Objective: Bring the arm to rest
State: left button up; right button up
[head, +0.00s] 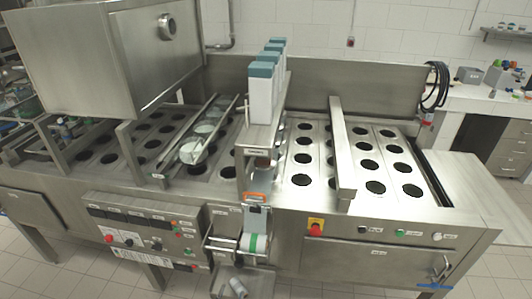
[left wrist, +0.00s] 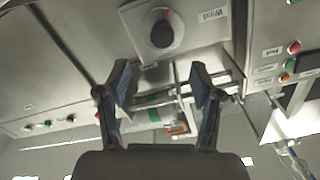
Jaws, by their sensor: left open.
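My left gripper (left wrist: 160,88) shows in the left wrist view, with its two blue-grey fingers spread wide apart and nothing held between them. Beyond the fingers is the front of the steel machine, with a dark round knob (left wrist: 162,30) on a labelled plate. A roll with a green band (left wrist: 152,115) shows behind the gap between the fingers, and it also shows in the head view (head: 252,243). I cannot make out the left gripper clearly in the head view. My right gripper is in neither view.
The cup filler machine (head: 440,212) fills the head view, with rows of round holes on top. A red emergency button (head: 316,227) and a control panel (head: 140,228) sit on its front. A box-shaped hopper (head: 75,62) rises at the left. Tiled floor (head: 355,290) lies in front.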

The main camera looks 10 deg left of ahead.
pick_arm(q)
jog(key=s+f+n+g+p, duration=0.1)
jog(key=s+f+g+p, duration=0.3)
jog(key=s+f+g, duration=0.9)
jog(key=s+a+f+g+p, duration=0.1)
jog(key=s+f, duration=0.3)
jog(key=s, duration=0.7)
jog(key=s+a+f+n+g+p, duration=0.1)
jog(key=s+f, duration=0.3)
jog(key=s, duration=0.8)
jog(key=shift+s+a+f+g, duration=0.15)
jog(key=shift+s+f+g, duration=0.15)
jog(key=shift+g, duration=0.3)
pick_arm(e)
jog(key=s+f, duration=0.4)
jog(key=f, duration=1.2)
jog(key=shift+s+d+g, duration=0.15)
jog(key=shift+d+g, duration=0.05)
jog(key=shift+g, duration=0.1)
